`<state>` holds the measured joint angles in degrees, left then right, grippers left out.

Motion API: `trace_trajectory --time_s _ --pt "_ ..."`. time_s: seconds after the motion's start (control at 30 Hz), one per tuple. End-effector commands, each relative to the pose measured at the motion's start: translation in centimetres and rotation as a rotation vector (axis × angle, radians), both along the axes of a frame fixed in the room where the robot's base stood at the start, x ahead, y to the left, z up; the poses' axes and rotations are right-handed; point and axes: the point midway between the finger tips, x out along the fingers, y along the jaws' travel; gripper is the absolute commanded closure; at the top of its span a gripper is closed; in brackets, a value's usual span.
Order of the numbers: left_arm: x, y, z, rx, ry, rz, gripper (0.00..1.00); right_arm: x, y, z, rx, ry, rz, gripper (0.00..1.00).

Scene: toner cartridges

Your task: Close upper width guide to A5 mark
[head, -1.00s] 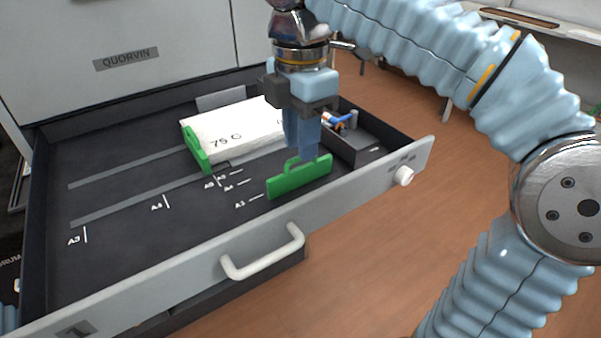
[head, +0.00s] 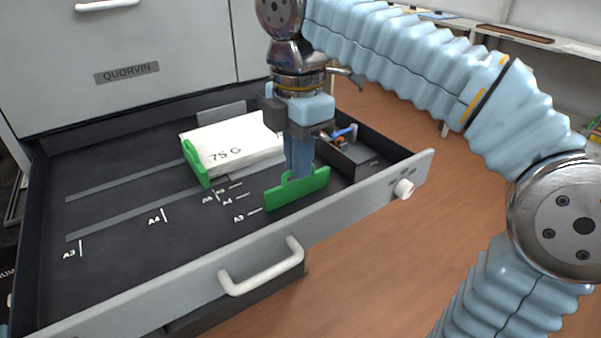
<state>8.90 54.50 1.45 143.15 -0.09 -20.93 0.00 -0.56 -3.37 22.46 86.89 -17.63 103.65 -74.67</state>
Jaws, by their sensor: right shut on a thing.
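The drawer (head: 120,215) is pulled out, with a white paper stack (head: 235,145) marked "75 G" on its dark floor. A green guide plate (head: 316,186) stands upright near the drawer's front wall, beside the printed A3 mark (head: 246,214) and apart from the stack. Smaller marks, A4 and another hard to read, lie closer to the stack. My right gripper (head: 298,172) points down and is shut on this guide's raised tab, which its fingers partly hide. A second green guide (head: 194,163) stands at the stack's left end. My left gripper is not in view.
A compartment (head: 350,157) with small blue and orange items lies right of the gripper. The drawer front carries a white handle (head: 262,274) and a white knob (head: 404,188). The drawer floor between the held guide and the stack looks clear.

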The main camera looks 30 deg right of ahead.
Motion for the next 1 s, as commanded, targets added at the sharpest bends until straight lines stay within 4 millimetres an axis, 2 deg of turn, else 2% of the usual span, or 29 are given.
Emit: trace_trajectory --time_s 0.7,1.0 --pt "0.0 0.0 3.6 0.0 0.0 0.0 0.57 5.1 0.4 0.3 0.0 0.0 0.0 1.0" --pt "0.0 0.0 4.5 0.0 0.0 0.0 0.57 7.2 0.6 0.2 0.0 -0.002 0.0 1.0"
